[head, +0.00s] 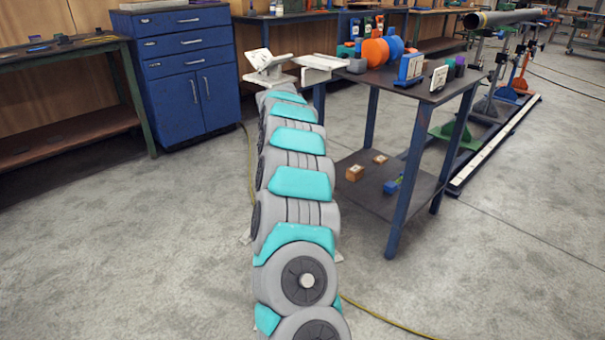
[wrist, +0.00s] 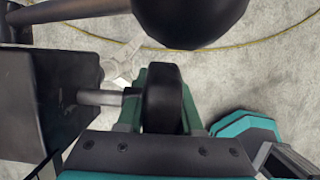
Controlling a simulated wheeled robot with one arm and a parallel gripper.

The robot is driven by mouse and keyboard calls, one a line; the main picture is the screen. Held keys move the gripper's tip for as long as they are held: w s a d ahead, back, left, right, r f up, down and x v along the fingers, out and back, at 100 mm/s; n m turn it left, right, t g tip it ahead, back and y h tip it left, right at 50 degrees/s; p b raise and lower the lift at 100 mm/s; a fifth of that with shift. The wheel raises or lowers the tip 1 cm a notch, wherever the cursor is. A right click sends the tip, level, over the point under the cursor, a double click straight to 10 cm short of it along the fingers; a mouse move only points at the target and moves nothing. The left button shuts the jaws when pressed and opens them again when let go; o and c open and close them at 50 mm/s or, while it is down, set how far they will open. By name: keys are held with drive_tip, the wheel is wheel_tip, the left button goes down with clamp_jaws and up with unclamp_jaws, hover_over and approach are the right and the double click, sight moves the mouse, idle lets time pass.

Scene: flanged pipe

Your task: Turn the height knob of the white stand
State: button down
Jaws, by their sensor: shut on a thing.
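The white stand's top (head: 320,66) shows as white angled plates just beyond the end of my arm in the head view. My arm hides the rest of its column and its knob there. In the wrist view a dark rounded knob (wrist: 162,98) sits on a short grey shaft coming from a dark block (wrist: 72,100) on the left. My gripper (wrist: 164,86) has its green fingers on both sides of the knob and is shut on it. Its fingers are hidden in the head view.
A dark-topped table (head: 390,83) with blue legs stands right of my arm, holding several coloured items. A blue cabinet (head: 188,75) stands at the left. A long pipe (head: 503,17) rests on stands at the far right. A yellow hose (head: 385,318) crosses the open floor.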

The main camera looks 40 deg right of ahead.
drive_tip(key=shift+a+f+y, duration=0.1)
drive_tip(key=shift+a+y, duration=0.1)
drive_tip(key=shift+y, duration=0.75)
drive_tip(key=shift+a+y, duration=0.2)
drive_tip(key=shift+y, duration=0.75)
drive_tip(key=shift+a+y, duration=0.2)
drive_tip(key=shift+y, duration=0.1)
drive_tip(key=shift+s, duration=0.1)
drive_tip(key=c, duration=0.6)
unclamp_jaws()
drive_tip(key=shift+o, duration=0.2)
